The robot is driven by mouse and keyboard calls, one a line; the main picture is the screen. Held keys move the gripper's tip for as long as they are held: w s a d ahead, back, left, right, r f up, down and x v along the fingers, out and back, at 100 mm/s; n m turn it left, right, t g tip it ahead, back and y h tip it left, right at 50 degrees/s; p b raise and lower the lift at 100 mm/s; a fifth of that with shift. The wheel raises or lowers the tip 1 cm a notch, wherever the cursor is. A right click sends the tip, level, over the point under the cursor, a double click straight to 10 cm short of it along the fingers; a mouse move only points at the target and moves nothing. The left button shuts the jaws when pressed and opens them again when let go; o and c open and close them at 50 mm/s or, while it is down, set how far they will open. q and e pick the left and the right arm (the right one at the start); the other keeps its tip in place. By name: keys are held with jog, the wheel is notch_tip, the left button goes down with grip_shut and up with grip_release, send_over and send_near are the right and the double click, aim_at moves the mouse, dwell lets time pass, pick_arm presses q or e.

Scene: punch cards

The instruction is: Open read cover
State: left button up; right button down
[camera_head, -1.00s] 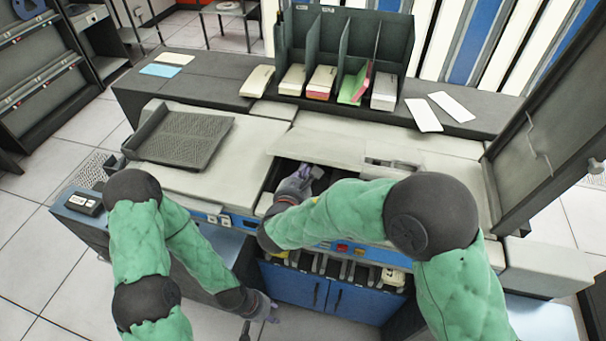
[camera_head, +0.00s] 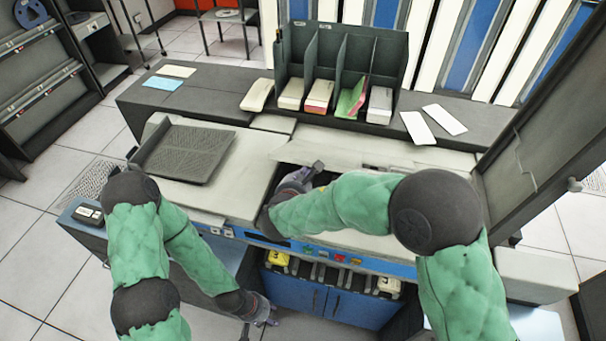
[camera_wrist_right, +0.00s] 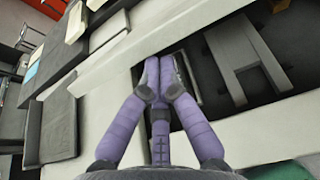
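The read cover (camera_head: 335,149) is a pale panel on top of the card machine. It appears partly lifted, with a dark opening below its front edge. My right gripper (camera_head: 314,171) is at that opening, just under the cover's edge. In the right wrist view, the purple fingers of my right gripper (camera_wrist_right: 165,70) come together at the tips, beside the pale cover edge. I see nothing clearly held between them. Grey mechanism shows in the dark opening to their right. My left gripper (camera_head: 268,318) hangs low in front of the machine, away from the cover; its fingers are too small to judge.
A dark card rack (camera_head: 341,75) stands on the shelf behind the machine. A grey mesh tray (camera_head: 185,152) lies on the machine's left top. A tall dark panel (camera_head: 545,120) stands upright at the right. Blue cabinet doors (camera_head: 320,300) are below.

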jog(key=w+d+r+g+p, duration=0.2)
jog(key=w+r+p, duration=0.5)
jog(key=p, duration=0.5)
jog(key=w+d+r+g+y+p, duration=0.1)
jog(key=w+d+r+g+p, duration=0.1)
jog(key=w+r+p, duration=0.5)
jog(key=shift+w+d+r+g+p, duration=0.35)
jog(key=shift+w+p, duration=0.75)
jog(key=shift+p, duration=1.55)
